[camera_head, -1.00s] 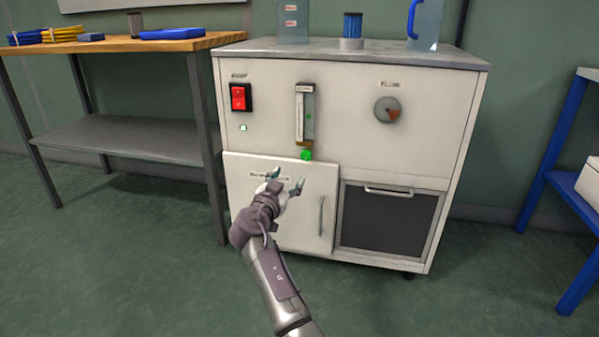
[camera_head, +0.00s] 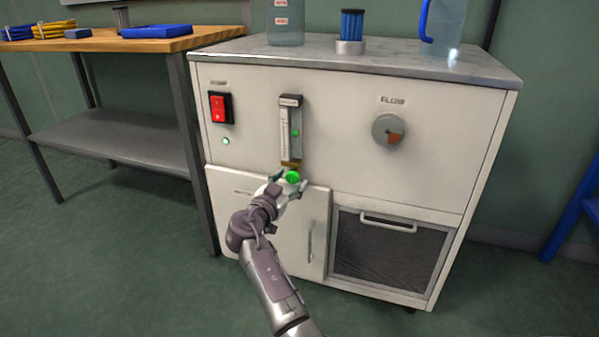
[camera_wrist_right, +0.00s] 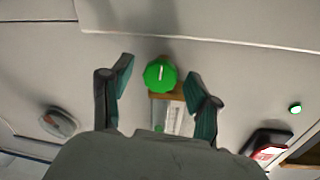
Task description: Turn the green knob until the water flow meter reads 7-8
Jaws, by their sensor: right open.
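The green knob (camera_head: 292,177) sits at the lower end of the water flow meter (camera_head: 290,130) on the white cabinet's front. A small green mark shows in the meter's tube, but the scale is too small to read. My right gripper (camera_head: 290,179) is open at the knob, with its fingertips to either side of it. In the right wrist view the knob (camera_wrist_right: 160,75) lies between the two open fingers (camera_wrist_right: 158,80), with a gap on each side. The meter (camera_wrist_right: 170,116) shows partly below it there. My left gripper is not in view.
The cabinet (camera_head: 340,160) carries a red switch (camera_head: 221,107) at left and a round flow dial (camera_head: 388,131) at right. A cabinet door handle (camera_head: 310,241) is below the knob. A wooden table (camera_head: 150,43) stands at left.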

